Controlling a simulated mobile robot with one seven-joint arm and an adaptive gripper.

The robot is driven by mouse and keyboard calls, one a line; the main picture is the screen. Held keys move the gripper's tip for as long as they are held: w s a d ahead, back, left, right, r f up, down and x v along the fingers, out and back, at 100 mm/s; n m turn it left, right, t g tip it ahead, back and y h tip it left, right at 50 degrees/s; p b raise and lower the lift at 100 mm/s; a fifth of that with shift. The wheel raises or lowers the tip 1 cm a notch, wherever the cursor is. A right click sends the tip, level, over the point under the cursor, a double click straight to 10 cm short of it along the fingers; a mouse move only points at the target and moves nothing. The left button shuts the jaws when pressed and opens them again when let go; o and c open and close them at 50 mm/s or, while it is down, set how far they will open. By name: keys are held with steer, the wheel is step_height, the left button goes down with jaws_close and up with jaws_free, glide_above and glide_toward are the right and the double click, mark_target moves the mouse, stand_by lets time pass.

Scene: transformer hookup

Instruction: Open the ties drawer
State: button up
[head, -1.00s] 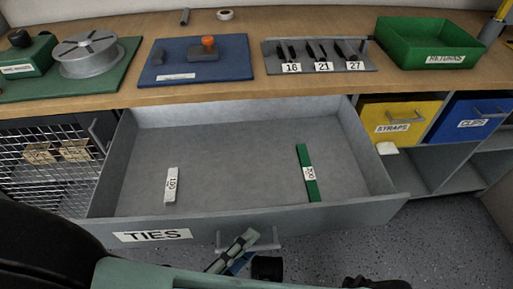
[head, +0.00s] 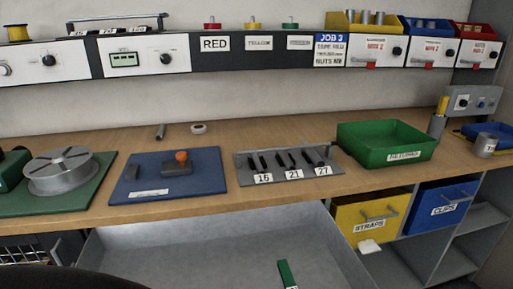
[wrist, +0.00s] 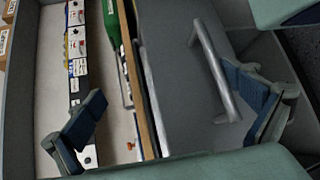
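The ties drawer (head: 210,250) is pulled out below the workbench in the head view. Its front and label are below the picture edge. A green strip (head: 286,272) lies inside it. In the wrist view, a grey panel (wrist: 178,60) carries a bar handle (wrist: 213,68); it looks like the drawer front, though no label shows. My gripper (wrist: 165,88) is open. The handle appears between its fingers in the picture, closer to the right finger; whether they touch it I cannot tell. My gripper is out of the head view.
The bench top (head: 300,205) holds a blue mat (head: 200,185), a tool rack (head: 290,168) and a green returns bin (head: 385,145). Yellow straps (head: 372,212) and blue clips (head: 440,205) drawers sit right of the open drawer. A wire-mesh compartment (head: 25,252) is at left.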

steer(key=shift+t, duration=0.5)
step_height(320, 180, up, 4)
steer(key=shift+a+r, duration=0.15)
steer(key=shift+r, duration=0.1)
steer(key=f, duration=0.2)
steer(key=f+g, duration=0.1)
steer(key=shift+s+a+f, duration=0.15)
steer(key=shift+s+f, duration=0.05)
steer(key=shift+f, duration=0.15)
steer(key=shift+c, duration=1)
steer(key=shift+v, duration=1)
steer(key=shift+c, duration=0.5)
steer(key=shift+s+a+f, duration=0.1)
steer(key=shift+s+a, duration=0.1)
steer(key=shift+s, duration=0.15)
steer(key=c, duration=0.4)
steer(key=shift+s+a, duration=0.1)
steer(key=shift+s, duration=0.2)
steer(key=c, duration=0.9)
steer(key=shift+o, duration=0.2)
steer(key=f+p+v, duration=0.1)
steer(key=f+v, duration=0.1)
steer(key=v, duration=0.6)
steer(key=shift+s+a+r, duration=0.15)
steer(key=shift+s+r, duration=0.3)
steer(key=shift+s, duration=0.1)
